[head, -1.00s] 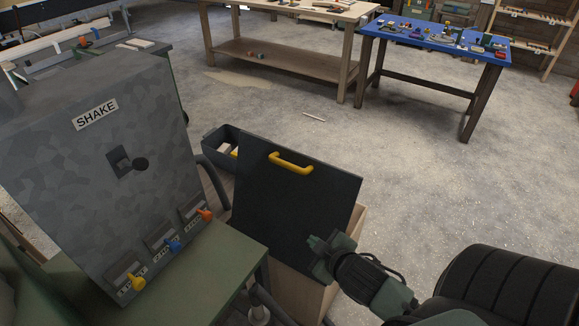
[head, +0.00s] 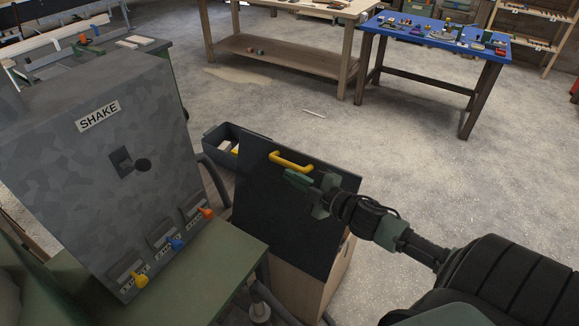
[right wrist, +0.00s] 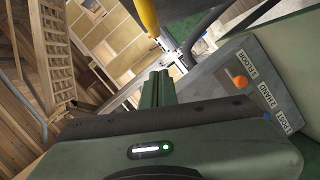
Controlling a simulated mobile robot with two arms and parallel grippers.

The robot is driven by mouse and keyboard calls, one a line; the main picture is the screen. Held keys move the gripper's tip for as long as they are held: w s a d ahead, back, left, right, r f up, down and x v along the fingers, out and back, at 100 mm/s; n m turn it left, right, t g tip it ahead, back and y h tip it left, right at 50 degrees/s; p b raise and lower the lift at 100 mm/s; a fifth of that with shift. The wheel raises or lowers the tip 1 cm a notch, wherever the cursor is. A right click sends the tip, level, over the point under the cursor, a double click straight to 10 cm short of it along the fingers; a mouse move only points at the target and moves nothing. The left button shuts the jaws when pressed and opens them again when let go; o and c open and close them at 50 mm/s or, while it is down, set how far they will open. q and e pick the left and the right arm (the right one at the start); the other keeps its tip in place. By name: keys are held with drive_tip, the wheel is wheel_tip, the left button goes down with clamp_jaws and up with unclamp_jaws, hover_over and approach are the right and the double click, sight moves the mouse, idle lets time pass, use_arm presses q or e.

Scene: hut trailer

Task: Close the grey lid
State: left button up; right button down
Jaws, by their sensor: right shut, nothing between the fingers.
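The grey lid (head: 270,215) is a dark, flat panel that stands raised, nearly upright, over a pale wooden box (head: 298,292) in the head view. A yellow handle (head: 291,162) is near its top edge. My right gripper (head: 291,179) is shut and empty, just below and right of the handle; I cannot tell whether it touches the lid. In the right wrist view its green fingers (right wrist: 156,88) are together, with a yellow bar (right wrist: 147,18), likely the handle, ahead of them. My left gripper is not in view.
A grey cabinet marked SHAKE (head: 100,170) with coloured levers stands at left, above a green surface (head: 205,280). A dark bin (head: 220,140) lies behind the lid. A wooden bench (head: 280,55) and a blue table (head: 440,35) stand farther back. Open floor lies at right.

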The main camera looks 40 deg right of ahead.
drive_tip(key=w+d+f+p, duration=0.1)
drive_tip(key=w+d+f, duration=0.1)
drive_tip(key=w, duration=0.3)
drive_tip(key=shift+d+f, duration=0.25)
drive_tip(key=shift+w, duration=0.1)
